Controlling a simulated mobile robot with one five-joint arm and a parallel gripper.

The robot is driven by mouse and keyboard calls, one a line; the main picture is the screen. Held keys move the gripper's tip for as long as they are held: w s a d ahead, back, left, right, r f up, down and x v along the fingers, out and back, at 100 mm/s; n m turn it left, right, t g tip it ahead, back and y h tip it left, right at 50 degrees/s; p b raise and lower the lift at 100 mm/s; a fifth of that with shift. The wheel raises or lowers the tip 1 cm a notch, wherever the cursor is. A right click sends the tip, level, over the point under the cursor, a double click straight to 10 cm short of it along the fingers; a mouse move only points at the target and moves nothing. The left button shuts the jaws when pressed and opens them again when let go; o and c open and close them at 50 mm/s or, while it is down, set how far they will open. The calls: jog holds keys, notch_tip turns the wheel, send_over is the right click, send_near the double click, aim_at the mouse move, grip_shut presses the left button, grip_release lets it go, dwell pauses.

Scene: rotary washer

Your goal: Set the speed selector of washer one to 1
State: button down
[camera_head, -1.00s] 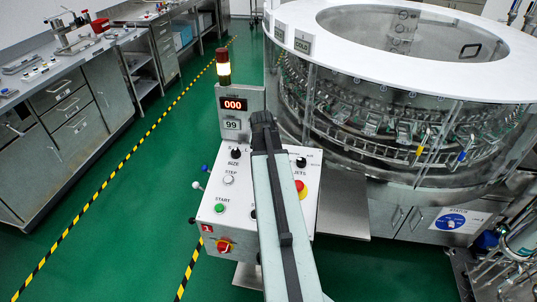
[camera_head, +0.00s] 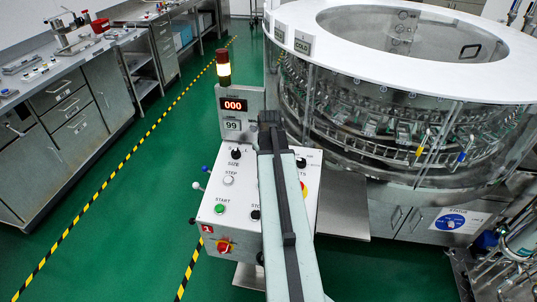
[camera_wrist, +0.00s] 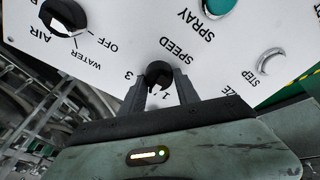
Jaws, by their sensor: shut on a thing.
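In the wrist view the black speed selector knob (camera_wrist: 158,72) sits on the white panel below the printed word SPEED, with a 3 to its left and a 1 just under it. My gripper (camera_wrist: 160,84) has one dark finger on each side of the knob and is shut on it. I cannot clearly tell which number the knob points to. In the head view the washer's control box (camera_head: 225,205) stands in front of the round washer (camera_head: 390,130); my arm covers the speed knob and my gripper there.
The air/water knob (camera_wrist: 63,15), the teal spray button (camera_wrist: 217,5) and the step button (camera_wrist: 270,60) are near the gripper. Green floor lies left of the box.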

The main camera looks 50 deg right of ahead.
jog(key=n, duration=0.4)
jog(key=shift+y, duration=0.3)
jog(key=shift+n, duration=1.9)
jog(key=shift+n+p, duration=0.3)
jog(key=c, duration=0.9)
grip_release()
jog(key=shift+r, duration=0.15)
jog(key=p+v, duration=0.7)
jog(key=shift+r, duration=0.35)
